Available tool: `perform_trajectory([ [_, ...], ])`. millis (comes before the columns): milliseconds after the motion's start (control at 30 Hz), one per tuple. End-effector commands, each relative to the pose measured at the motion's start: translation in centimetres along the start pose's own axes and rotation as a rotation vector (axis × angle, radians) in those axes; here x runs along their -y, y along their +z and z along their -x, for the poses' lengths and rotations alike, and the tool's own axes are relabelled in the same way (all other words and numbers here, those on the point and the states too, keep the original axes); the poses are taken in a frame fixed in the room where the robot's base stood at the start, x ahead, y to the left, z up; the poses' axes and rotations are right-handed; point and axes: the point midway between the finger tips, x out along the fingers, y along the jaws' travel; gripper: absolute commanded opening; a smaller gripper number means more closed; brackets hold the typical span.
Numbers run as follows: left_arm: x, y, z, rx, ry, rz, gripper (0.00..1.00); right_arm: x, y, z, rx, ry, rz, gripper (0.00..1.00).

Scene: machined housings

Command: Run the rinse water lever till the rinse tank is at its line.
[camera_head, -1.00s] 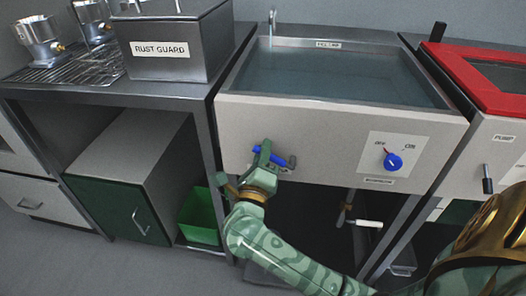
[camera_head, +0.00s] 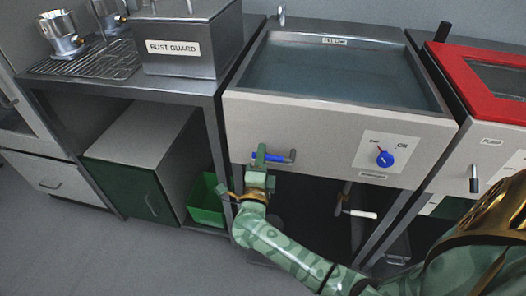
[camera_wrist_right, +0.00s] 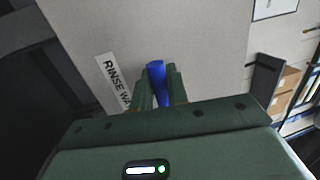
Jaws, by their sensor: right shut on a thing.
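The rinse tank (camera_head: 238,79) is a steel basin in a light grey housing, with water (camera_head: 335,75) lying high in it. A small label (camera_head: 334,41) sits on its back wall; I cannot read exactly whether the water meets a line. The rinse water lever (camera_head: 270,157) is blue and lies about level on the tank's front panel. My right gripper (camera_head: 260,157) is shut on this lever. In the right wrist view the blue lever (camera_wrist_right: 157,80) stands between the fingers, beside a partly hidden "RINSE WA..." label (camera_wrist_right: 113,80). My left gripper is out of view.
A tap (camera_head: 282,15) stands at the tank's back edge, with no clear stream now. A blue OFF/ON knob (camera_head: 384,159) is on the panel's right. A RUST GUARD tank (camera_head: 190,65) stands left, a red-framed unit (camera_head: 480,85) right. A green bin (camera_head: 207,203) is below.

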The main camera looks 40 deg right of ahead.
Motion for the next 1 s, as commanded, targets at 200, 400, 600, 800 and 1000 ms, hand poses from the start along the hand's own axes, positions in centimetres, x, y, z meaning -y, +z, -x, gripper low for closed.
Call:
perform_trajectory([
  [200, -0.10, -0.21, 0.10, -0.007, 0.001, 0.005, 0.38, -0.31, 0.04, 0.17, 0.006, 0.004, 0.021, 0.00],
  [400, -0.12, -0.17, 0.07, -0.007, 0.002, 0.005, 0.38, -0.39, 0.04, 0.20, 0.006, 0.005, 0.022, 0.00],
  [600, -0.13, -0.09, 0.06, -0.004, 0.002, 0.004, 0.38, -0.38, 0.02, 0.19, 0.006, 0.005, 0.021, 0.35],
  [800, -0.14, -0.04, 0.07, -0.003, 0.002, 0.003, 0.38, -0.28, 0.01, 0.11, 0.005, 0.003, 0.019, 0.35],
  [1000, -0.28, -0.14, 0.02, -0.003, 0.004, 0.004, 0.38, -0.56, 0.10, 0.48, 0.005, 0.005, 0.019, 0.35],
])
